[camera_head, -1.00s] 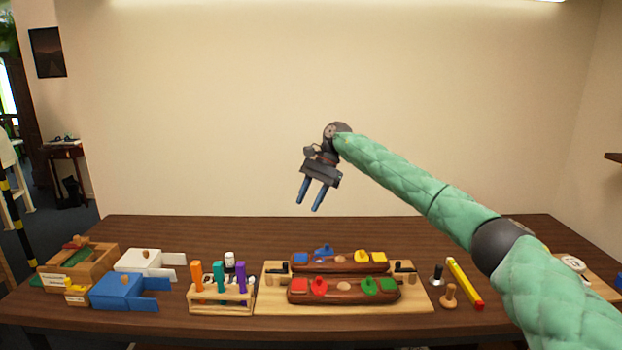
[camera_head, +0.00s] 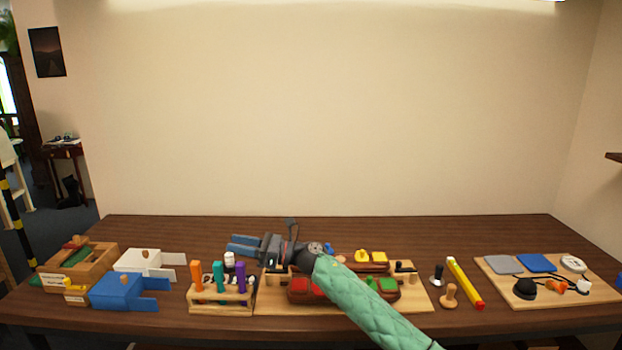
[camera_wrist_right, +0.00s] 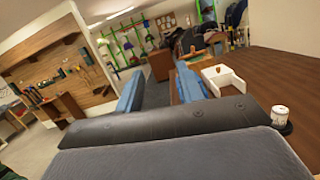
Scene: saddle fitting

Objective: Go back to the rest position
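My right gripper (camera_head: 232,244) reaches low over the table from the front, its blue fingers pointing left, above and behind the rack of coloured pegs. Its fingers show apart in the right wrist view (camera_wrist_right: 160,92), with nothing between them. The wrist and green forearm cross in front of the wooden board (camera_head: 268,306) with two brown saddle-like pieces, hiding much of the rear one and part of the front one (camera_head: 388,300). My left gripper is not in view.
The peg rack (camera_head: 222,306) stands left of the board. A blue box (camera_head: 118,290) and a white box (camera_head: 146,262) stand farther left. A yellow-red bar (camera_head: 464,282) and a board with pads (camera_head: 490,290) lie right. The table's back strip is clear.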

